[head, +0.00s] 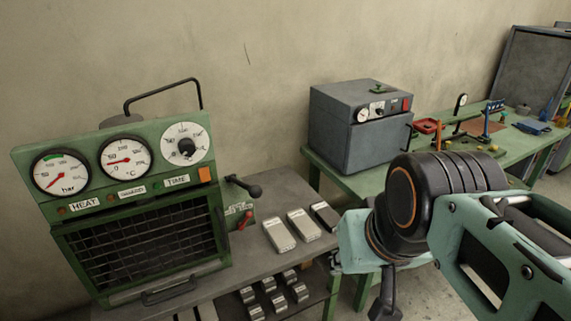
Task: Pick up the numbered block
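I cannot tell which is the numbered block. My gripper (386,300) is at the lower right, to the right of all these blocks and apart from them. Its fingers are not clear enough to tell open from shut.
A green heater panel (120,215) with dials and a wire grille stands at the left. A lever (245,187) sticks out beside it. The grey table (275,190) is bare behind the blocks. A grey box (360,125) and small tools stand on a green bench (375,183) behind.

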